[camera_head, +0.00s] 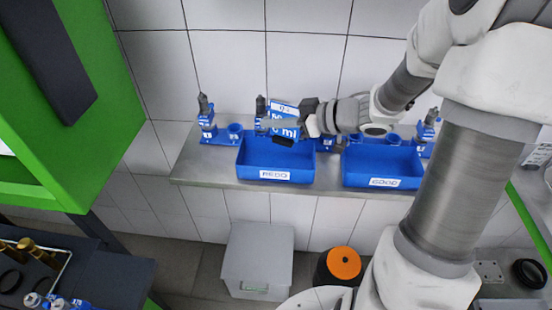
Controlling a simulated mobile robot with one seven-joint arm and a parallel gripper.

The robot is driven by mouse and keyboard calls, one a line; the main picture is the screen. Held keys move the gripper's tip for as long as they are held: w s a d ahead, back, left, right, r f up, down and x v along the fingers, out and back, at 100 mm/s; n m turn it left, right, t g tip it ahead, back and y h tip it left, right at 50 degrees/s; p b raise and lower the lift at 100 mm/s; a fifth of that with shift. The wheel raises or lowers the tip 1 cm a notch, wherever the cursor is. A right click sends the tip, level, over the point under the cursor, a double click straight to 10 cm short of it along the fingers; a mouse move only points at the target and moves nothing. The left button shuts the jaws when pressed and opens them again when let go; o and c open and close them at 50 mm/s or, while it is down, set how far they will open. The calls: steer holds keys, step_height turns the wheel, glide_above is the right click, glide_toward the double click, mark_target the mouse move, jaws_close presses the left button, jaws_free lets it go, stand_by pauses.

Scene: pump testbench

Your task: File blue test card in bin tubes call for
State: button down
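The blue test card (284,110), with white print that partly reads "ml", is upright at the fingers of my gripper (284,130). The gripper appears shut on it and partly covers it, above the back of the left bin. The left blue bin (262,176) is labelled "REDO". The right blue bin (383,183) is labelled "GOOD". Both look empty where their insides show. Blue stands with tubes and cups are behind the bins: one at the left (207,122), one at the far right (428,122), others between, partly hidden by my arm. Liquid levels are too small to read.
The bins stand on a narrow grey shelf (205,165) against a white tiled wall. A green cabinet (85,140) juts in at the left. Below are a grey box (257,258) and a dark drum with an orange top (344,263). My arm covers the right side.

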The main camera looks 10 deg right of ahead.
steer(key=b, duration=0.6)
glide_above(274, 162)
steer(key=shift+f, duration=2.9)
steer(key=c, duration=1)
jaws_free()
steer(key=p+v, duration=0.3)
steer(key=v, duration=1.4)
steer(key=shift+s+d+r, duration=0.1)
steer(key=shift+s, duration=0.15)
